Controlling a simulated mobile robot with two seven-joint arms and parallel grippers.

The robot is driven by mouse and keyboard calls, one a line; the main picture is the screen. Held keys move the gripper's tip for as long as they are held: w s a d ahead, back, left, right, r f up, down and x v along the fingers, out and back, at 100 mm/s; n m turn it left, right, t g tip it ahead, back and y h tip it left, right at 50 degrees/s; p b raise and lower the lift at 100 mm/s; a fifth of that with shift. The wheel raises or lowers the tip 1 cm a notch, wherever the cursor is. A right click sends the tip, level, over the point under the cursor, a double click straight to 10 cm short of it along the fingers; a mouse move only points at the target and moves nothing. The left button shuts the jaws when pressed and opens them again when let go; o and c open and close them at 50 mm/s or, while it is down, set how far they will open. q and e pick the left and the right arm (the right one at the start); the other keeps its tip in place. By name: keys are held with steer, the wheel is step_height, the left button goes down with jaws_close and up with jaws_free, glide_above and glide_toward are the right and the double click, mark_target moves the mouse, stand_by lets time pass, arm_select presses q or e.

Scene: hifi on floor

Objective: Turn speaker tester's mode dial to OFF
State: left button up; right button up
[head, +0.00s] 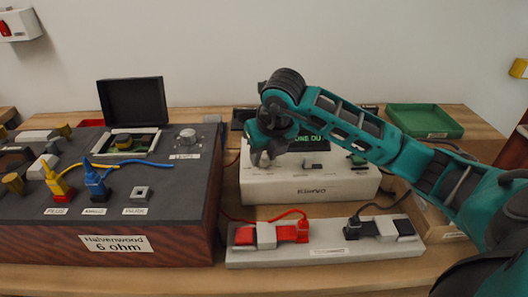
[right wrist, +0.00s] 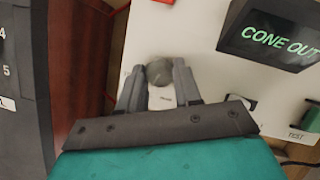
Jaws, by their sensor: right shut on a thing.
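The speaker tester (head: 345,188) is a white box on the bench, right of the dark speaker box. Its black display shows green text, and in the right wrist view the display (right wrist: 275,38) reads "CONE OUT". The mode dial (right wrist: 160,71) is a round grey knob on the tester's top, at its left end. My right gripper (head: 262,158) reaches down over that end. In the right wrist view its two fingers (right wrist: 159,74) stand on either side of the dial, shut on it. I cannot read the dial's pointer or marks. My left gripper is not in view.
A dark speaker box (head: 130,242) labelled "Halvenwood 6 ohm", with yellow and blue plugs, stands left. A grey clip board (head: 330,262) with red and black clips lies in front of the tester. A green tray (head: 425,118) is at the back right. Cables run nearby.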

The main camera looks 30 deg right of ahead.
steer(key=c, duration=0.3)
steer(key=shift+n, duration=0.3)
steer(key=shift+d+n+y+b, duration=0.1)
steer(key=shift+n+y+b, duration=0.2)
steer(key=shift+n+b, duration=0.2)
steer(key=n+b, duration=0.1)
steer(key=n, duration=0.1)
steer(key=shift+d+n+y, duration=0.1)
steer(key=shift+n+y, duration=0.2)
steer(key=shift+y, duration=0.1)
steer(key=n+y, duration=0.1)
steer(key=n, duration=0.2)
steer(key=shift+w+n, duration=0.1)
steer(key=shift+n, duration=0.2)
steer(key=n+y, duration=0.1)
steer(key=n, duration=0.1)
steer(key=n+g, duration=0.1)
steer(key=n, duration=0.1)
steer(key=shift+w+d+r+g+y, duration=0.1)
steer(key=shift+d+g+y, duration=0.05)
steer(key=shift+g+y, duration=0.2)
steer(key=n+g, duration=0.1)
steer(key=n, duration=0.2)
steer(key=n+g+y, duration=0.1)
steer(key=n, duration=0.2)
steer(key=shift+w, duration=0.15)
